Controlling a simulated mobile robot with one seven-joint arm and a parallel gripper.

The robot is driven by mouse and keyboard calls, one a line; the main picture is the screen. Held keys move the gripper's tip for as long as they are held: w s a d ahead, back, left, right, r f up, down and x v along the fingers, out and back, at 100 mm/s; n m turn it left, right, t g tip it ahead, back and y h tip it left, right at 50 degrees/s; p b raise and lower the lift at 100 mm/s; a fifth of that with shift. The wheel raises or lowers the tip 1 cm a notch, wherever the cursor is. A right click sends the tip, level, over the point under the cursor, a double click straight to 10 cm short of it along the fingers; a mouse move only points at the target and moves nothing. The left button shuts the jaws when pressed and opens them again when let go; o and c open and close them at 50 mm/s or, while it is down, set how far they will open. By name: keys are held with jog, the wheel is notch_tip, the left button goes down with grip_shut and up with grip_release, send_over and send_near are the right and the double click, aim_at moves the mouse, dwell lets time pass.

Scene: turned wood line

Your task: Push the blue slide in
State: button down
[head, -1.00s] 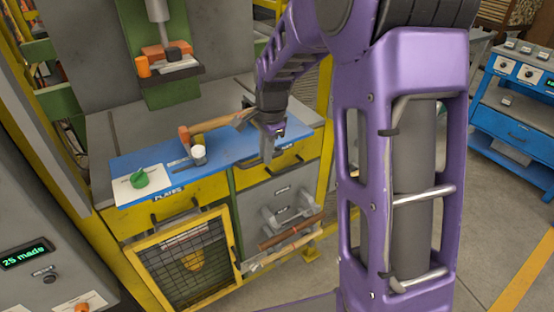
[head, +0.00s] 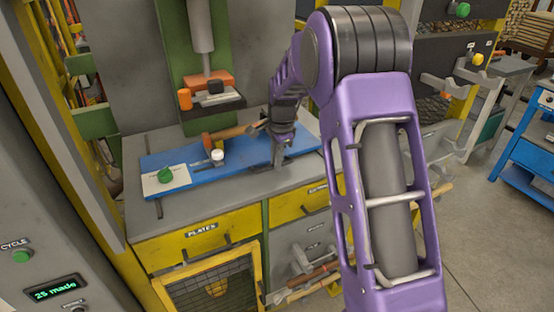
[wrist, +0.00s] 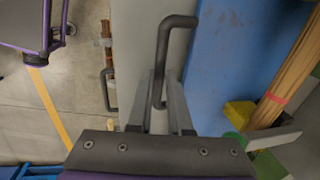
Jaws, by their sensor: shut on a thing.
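The blue slide (head: 240,166) is a long flat board lying across the grey bench top in the head view. Its front edge sits back from the bench's front edge, with a bare grey strip before it. It also shows at the right of the wrist view (wrist: 225,50). A dark bent bar handle (wrist: 161,55) stands at the slide's near side in the wrist view. My gripper (head: 279,163) is at the slide's right front, its two fingers closed around the handle. Where the handle joins the slide is hard to see.
On the slide are a green knob (head: 165,175) on a white plate, a white-capped piece (head: 217,155) and a wooden-handled mallet (head: 237,132). A press ram (head: 200,28) stands behind. Yellow drawers (head: 200,235) are below; open floor lies to the right.

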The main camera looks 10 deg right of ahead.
jog(key=shift+w+r, duration=0.1)
jog(key=shift+w, duration=0.15)
jog(key=c, duration=0.8)
grip_release()
jog(key=shift+a, duration=0.1)
jog(key=shift+c, duration=0.2)
jog(key=s+d+r+p, duration=0.1)
jog(key=s+r, duration=0.2)
jog(key=r, duration=1.4)
